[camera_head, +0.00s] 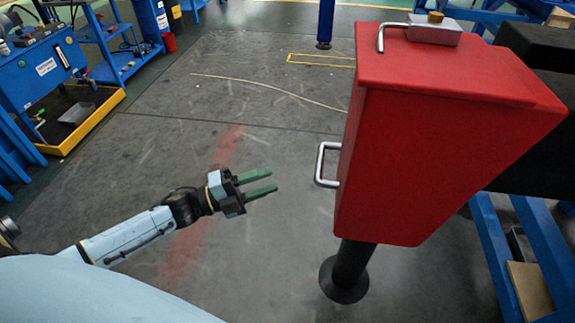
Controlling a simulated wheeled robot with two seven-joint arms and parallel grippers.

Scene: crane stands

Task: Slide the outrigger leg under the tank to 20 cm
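A big red tank (430,140) stands on the right, with a silver handle (320,165) on its left side. A black outrigger leg (350,268) with a round foot comes out below the tank and appears to meet the floor. My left gripper (275,182) reaches in from the left, with two green fingers apart and nothing between them. It is left of the silver handle and apart from it. My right gripper is not in view. The tank hides the upper part of the leg.
A blue workbench (40,75) with a yellow-edged tray stands at the far left. A blue frame (500,250) and a black beam (540,140) are at the right. A thin cable (265,85) lies on the floor. The grey floor between workbench and tank is mostly clear.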

